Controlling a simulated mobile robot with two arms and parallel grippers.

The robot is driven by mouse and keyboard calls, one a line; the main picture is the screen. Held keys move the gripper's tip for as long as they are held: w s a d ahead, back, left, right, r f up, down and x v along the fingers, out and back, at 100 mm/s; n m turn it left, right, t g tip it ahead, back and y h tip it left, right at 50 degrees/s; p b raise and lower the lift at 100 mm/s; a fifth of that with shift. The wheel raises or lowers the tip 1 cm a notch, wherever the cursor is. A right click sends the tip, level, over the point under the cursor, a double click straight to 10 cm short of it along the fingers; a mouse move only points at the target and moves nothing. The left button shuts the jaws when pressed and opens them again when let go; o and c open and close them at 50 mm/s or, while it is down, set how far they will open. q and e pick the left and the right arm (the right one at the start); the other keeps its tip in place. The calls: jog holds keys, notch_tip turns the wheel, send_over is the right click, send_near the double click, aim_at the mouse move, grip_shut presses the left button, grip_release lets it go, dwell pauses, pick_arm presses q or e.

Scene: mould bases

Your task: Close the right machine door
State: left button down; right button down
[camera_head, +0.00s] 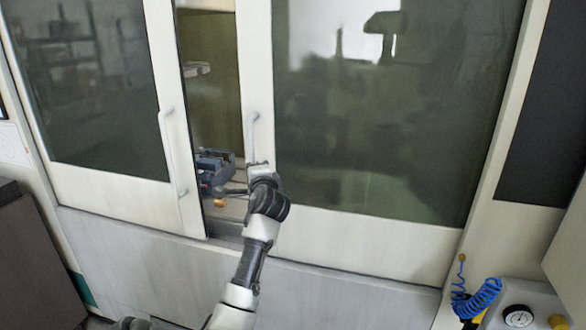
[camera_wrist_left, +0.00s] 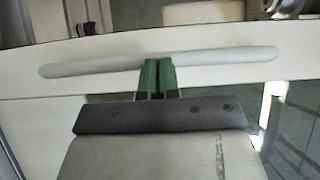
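The right machine door (camera_head: 365,236) has a pale frame and a large dark window. Its upright handle (camera_head: 252,135) is near the left edge, and it also shows in the wrist view as a long pale bar (camera_wrist_left: 215,58). The left machine door (camera_head: 120,199) stands apart from it, with a narrow gap between them. My left gripper (camera_head: 250,168) is at the lower part of the right door's handle. Contact cannot be told. My right gripper is not in view.
Through the gap a blue-grey vise-like fixture (camera_head: 214,168) shows inside the machine. The left door has its own handle (camera_head: 172,152). A coiled blue hose (camera_head: 480,300) and a gauge (camera_head: 519,317) are at the lower right. A dark cabinet (camera_head: 35,265) stands at the left.

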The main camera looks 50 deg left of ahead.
pick_arm(q)
jog(key=s+a+p, duration=0.2)
jog(key=s+a, duration=0.7)
jog(key=a, duration=0.5)
jog(key=shift+s+a+p, duration=0.15)
jog(key=shift+a+p, duration=0.2)
jog(key=shift+s+f, duration=0.1)
jog(key=shift+f, duration=0.1)
